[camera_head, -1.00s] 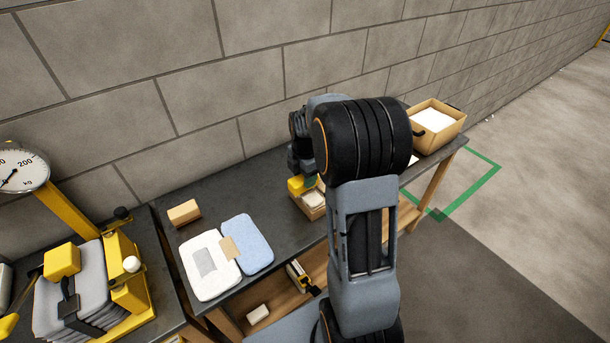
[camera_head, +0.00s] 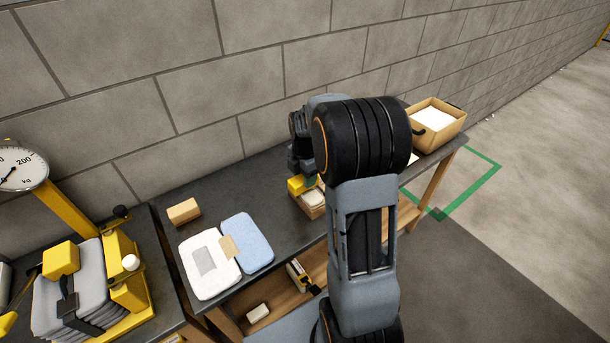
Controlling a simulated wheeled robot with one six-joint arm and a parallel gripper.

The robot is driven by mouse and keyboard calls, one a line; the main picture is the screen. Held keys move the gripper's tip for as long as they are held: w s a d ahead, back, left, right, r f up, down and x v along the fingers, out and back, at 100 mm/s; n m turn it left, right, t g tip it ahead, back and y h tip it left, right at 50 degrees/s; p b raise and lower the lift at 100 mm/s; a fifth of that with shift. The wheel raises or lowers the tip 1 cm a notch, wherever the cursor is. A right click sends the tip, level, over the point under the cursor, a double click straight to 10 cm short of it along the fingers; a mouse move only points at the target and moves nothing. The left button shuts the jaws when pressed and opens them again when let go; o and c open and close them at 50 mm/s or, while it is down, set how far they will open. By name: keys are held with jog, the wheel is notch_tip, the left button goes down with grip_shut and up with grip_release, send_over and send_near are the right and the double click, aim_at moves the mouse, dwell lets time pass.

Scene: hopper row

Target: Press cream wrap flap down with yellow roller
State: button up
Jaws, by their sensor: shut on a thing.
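My gripper (camera_head: 301,172) is above the dark bench, partly hidden behind my own arm. It is shut on the yellow roller (camera_head: 298,187), of which only a small yellow part shows below the jaws. A tan-sided piece with a cream top, seemingly the cream wrap (camera_head: 313,199), lies on the bench right under the roller. The roller overlaps its back left edge in the picture; I cannot tell whether they touch. My arm hides the right side of this area, and the flap cannot be made out.
A white pad (camera_head: 210,283) and a blue pad (camera_head: 247,242) lie on the bench to the left, a tan block (camera_head: 184,212) behind them. A tan box (camera_head: 457,127) with white contents stands at the right end. A yellow press (camera_head: 130,280) with grey pads stands far left.

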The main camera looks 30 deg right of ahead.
jog(key=shift+r, duration=0.1)
notch_tip(320, 180, up, 7)
jog(key=p, duration=0.5)
dwell(0.5)
